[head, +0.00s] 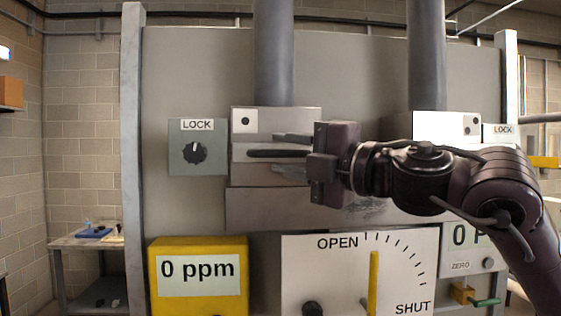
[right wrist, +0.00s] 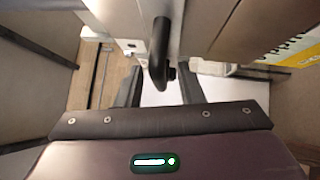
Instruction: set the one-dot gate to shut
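The one-dot gate is a grey box (head: 275,177) below a thick grey pipe, with a one-dot label (head: 244,121) at its upper left. A dark bar handle (head: 262,153) crosses its front and lies level. My right gripper (head: 290,153) reaches in from the right, with its fingers above and below the handle. In the right wrist view, the dark curved handle (right wrist: 158,60) stands between the two parted fingers (right wrist: 160,90), with gaps on both sides. The right gripper hides part of the gate's front. My left gripper is not in view.
A LOCK knob (head: 195,152) is left of the gate. Below are a yellow 0 ppm meter (head: 198,302) and an OPEN-SHUT dial (head: 325,270) with a near-upright yellow pointer (head: 374,282). A two-dot gate (head: 440,124) stands behind my right arm.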

